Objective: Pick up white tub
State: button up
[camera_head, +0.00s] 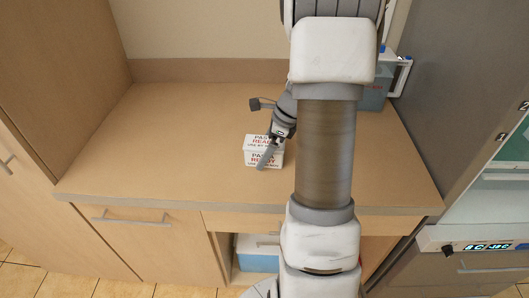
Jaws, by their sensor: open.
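The white tub (251,156) is a small white box with red and black lettering, standing on the wooden countertop left of my arm. My gripper (266,158) is at the tub, open, with one dark finger crossing in front of its right part. The other finger cannot be made out, and I cannot tell whether the finger touches the tub. Part of the tub's front is hidden behind the finger.
The wooden countertop (130,150) is clear to the left of the tub. A blue-grey container (373,97) stands at the back right, partly behind my arm. A tall grey appliance (460,90) borders the right side. A blue box (256,262) sits in the open cubby below.

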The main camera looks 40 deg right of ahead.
aim_at(265, 141)
grip_shut()
jog(key=shift+r, duration=0.1)
dwell(0.3)
jog(key=v, duration=0.3)
jog(key=w+p+v, duration=0.1)
jog(key=shift+s+a+r, duration=0.1)
jog(key=shift+s+r, duration=0.05)
jog(key=shift+r, duration=0.4)
jog(key=s+d+r, duration=0.5)
jog(key=d+r, duration=0.1)
jog(key=d, duration=0.3)
jog(key=shift+d+p, duration=0.25)
jog(key=shift+p, duration=0.05)
jog(key=shift+s, duration=0.2)
